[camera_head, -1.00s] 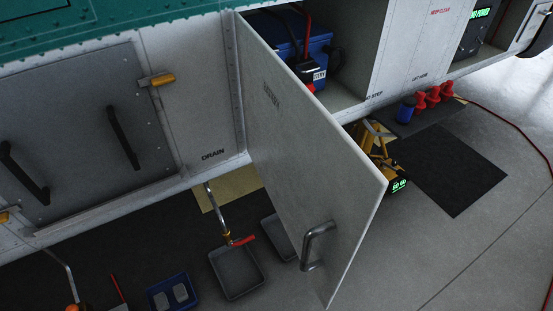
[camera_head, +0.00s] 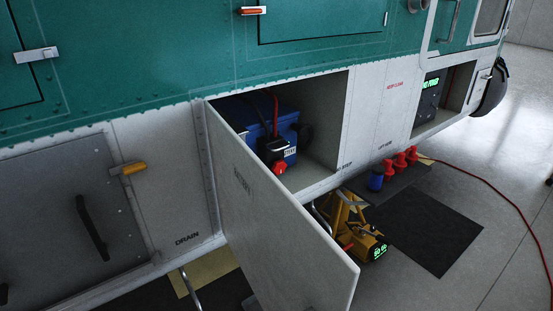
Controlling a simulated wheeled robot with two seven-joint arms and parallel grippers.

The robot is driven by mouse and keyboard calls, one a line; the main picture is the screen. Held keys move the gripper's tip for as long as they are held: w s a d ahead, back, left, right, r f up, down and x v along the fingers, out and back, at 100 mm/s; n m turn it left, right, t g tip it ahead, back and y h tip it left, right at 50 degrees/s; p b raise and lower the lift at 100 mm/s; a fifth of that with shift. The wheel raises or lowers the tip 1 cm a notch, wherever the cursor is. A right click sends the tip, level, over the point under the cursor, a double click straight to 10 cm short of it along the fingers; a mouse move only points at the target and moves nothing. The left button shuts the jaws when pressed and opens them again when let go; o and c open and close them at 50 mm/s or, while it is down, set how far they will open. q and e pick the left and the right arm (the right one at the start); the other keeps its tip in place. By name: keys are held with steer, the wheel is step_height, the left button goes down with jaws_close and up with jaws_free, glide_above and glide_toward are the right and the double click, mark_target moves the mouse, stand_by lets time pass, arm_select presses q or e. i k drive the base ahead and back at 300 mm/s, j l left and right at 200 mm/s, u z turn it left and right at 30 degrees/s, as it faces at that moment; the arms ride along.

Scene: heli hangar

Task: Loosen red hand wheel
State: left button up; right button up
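A small red knob or wheel (camera_head: 279,168) shows on the front of a black connector (camera_head: 270,149) at the blue battery (camera_head: 262,119). It looks like the red hand wheel, but its exact shape is too small to tell. The battery sits inside an open compartment (camera_head: 325,120) in the helicopter's side. A red cable (camera_head: 276,112) rises from the connector area. The grey battery door (camera_head: 270,220) stands swung open in front of the compartment's lower left and hides part of its inside. Neither of my grippers is in view.
A yellow jack-like device (camera_head: 348,220) with a green display stands below the compartment. A red cable (camera_head: 490,188) crosses the floor at the right. Open floor lies at the lower right.

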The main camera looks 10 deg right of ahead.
mark_target(279, 167)
steer(key=i+l+u, duration=0.2)
steer(key=l, duration=0.6)
steer(key=l+u, duration=0.25)
steer(key=l, duration=0.6)
steer(key=l+u, duration=0.2)
steer(key=l, duration=0.65)
steer(key=k+l+u, duration=0.2)
steer(key=l, duration=0.6)
steer(key=l+u, duration=0.2)
steer(key=l, duration=0.7)
